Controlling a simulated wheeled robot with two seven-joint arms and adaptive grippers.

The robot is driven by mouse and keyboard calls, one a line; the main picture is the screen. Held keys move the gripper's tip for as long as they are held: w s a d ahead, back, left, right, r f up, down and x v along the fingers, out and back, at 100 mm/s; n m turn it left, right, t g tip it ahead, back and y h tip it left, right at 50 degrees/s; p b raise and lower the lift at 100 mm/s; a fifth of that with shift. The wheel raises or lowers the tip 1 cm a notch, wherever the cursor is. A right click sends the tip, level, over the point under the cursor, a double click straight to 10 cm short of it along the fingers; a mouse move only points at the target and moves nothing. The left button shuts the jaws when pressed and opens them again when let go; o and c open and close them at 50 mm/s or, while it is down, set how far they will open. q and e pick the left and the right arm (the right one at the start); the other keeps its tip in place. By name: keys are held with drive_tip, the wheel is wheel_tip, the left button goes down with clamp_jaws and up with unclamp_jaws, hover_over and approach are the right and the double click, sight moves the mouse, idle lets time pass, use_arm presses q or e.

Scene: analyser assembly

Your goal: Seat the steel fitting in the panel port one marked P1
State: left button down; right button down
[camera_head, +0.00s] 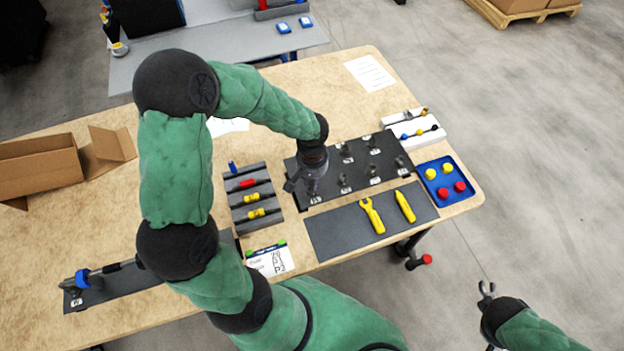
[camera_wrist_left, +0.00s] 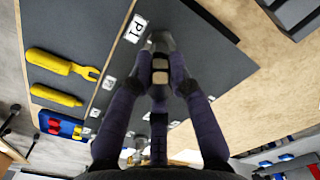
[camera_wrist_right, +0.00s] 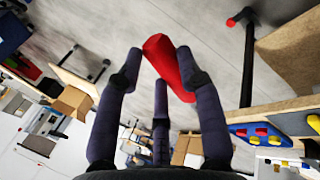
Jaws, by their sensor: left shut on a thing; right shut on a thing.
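The dark panel (camera_head: 375,150) lies on the table with several labelled ports. The P1 label (camera_head: 315,200) is at its near-left corner and shows large in the left wrist view (camera_wrist_left: 132,28). My left gripper (camera_head: 311,183) points down at that corner. In the left wrist view its fingers are shut on the grey steel fitting (camera_wrist_left: 162,42), right beside the P1 label. The fingers hide the fitting's lower end, so I cannot tell whether it is in the port. My right gripper (camera_head: 486,291) is off the table at the lower right. In its wrist view it is shut on a red cylinder (camera_wrist_right: 168,66).
A white holder (camera_head: 412,129) and a cardboard box (camera_head: 40,165) are also on the table.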

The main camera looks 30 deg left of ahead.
use_arm(q)
drive_tip(key=c, duration=1.1)
unclamp_jaws()
drive_tip(key=shift+o, duration=0.2)
wheel_tip(320, 180, up, 12)
drive_tip(key=shift+f, duration=0.15)
